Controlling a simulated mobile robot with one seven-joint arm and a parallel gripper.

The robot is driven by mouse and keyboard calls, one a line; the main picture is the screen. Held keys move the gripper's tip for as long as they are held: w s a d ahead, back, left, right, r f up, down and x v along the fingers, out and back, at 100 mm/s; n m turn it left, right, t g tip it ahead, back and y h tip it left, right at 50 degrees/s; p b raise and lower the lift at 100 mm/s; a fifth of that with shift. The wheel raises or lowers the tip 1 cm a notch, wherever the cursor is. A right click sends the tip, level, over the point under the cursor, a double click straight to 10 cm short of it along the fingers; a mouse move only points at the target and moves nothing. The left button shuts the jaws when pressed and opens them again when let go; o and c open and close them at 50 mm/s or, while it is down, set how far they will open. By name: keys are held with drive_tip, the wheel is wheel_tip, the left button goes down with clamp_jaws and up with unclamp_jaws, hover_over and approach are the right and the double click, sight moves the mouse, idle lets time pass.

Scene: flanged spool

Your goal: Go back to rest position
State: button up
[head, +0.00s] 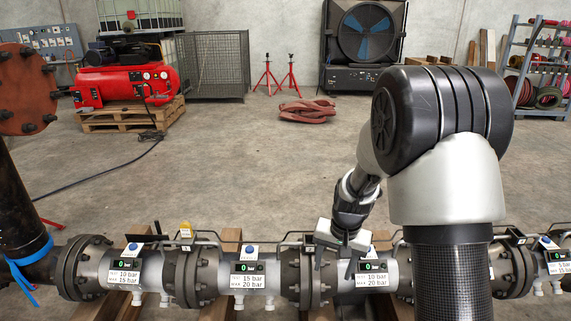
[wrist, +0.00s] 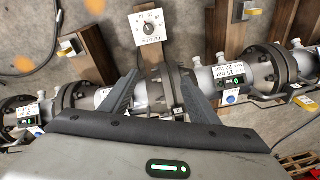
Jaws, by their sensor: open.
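My gripper (head: 336,262) hangs low over the flanged pipe line in the head view, near the bolted flange (head: 297,277) and the spool section (head: 372,268) with a "10 bar / max 20 bar" label. In the wrist view my gripper (wrist: 160,92) has its two grey fingers spread, with nothing held between them. Part of the pipe and a dark flange (wrist: 182,78) show between and beyond the fingers. I cannot tell whether the fingers touch the pipe. My arm hides part of the line on the right in the head view.
Other spool sections (head: 248,277) with green displays run across the front on wooden beams (head: 226,242). A white dial plate (wrist: 150,28) stands beyond the fingers. Behind are a red compressor (head: 122,82), red stands (head: 290,75) and a coiled hose (head: 307,111). Mid-floor is mostly clear.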

drive_tip(key=s+r+n+t, duration=0.1)
drive_tip(key=s+r, duration=0.3)
drive_tip(key=r, duration=0.7)
drive_tip(key=s+d+r+n+t, duration=0.1)
drive_tip(key=s+r, duration=0.6)
drive_tip(key=s, duration=0.3)
drive_tip(key=s+r+n+t, duration=0.2)
drive_tip(key=s+r, duration=0.4)
drive_tip(key=s, duration=0.4)
wheel_tip(320, 180, up, 24)
drive_tip(key=s+p, duration=0.1)
drive_tip(key=p, duration=2.2)
drive_tip(key=shift+f+h, duration=0.25)
drive_tip(key=shift+h, duration=0.05)
